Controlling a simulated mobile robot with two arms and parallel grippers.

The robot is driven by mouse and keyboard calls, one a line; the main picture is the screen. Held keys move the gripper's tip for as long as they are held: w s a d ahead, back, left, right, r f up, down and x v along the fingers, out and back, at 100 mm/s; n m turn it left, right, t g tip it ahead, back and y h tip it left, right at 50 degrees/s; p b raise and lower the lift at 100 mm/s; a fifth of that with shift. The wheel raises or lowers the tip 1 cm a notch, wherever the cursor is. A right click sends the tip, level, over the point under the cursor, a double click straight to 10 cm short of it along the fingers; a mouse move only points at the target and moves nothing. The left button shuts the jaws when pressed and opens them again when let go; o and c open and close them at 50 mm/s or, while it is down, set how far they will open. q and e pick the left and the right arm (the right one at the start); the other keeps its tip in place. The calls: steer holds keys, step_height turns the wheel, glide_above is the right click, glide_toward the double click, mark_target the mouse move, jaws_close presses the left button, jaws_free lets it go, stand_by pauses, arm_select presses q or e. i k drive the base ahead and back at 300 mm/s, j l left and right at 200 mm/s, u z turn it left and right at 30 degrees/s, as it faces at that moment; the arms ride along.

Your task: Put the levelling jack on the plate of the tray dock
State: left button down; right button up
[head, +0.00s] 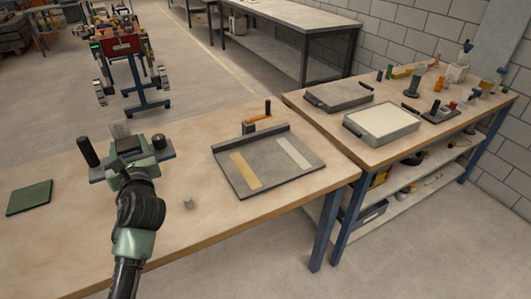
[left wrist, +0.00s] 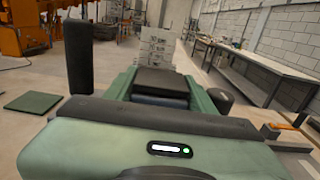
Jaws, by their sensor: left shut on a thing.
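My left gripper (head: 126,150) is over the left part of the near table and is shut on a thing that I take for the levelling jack. Its grey, ribbed, stacked part (head: 120,130) shows just past the jaws, and also in the left wrist view (left wrist: 155,48). A blue-grey plate with a tall black post on the left and a short one on the right shows at the jaws; I cannot tell how it joins the grey part. The tray dock (head: 235,183), a dark plate with a raised back edge and two pale strips, lies to the right, apart from the gripper. My right gripper is out of view.
An orange clamp (head: 262,122) stands behind the dock. The right table holds two trays and several small items. Table surface between gripper and dock is clear.

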mark_target(267, 156)
steer(key=i+l, duration=0.2)
steer(key=l, duration=0.2)
steer(key=i+l, duration=0.25)
steer(key=l, duration=0.2)
steer(key=i+l, duration=0.2)
steer(key=l, duration=0.2)
steer(key=i+l, duration=0.25)
steer(key=l, duration=0.15)
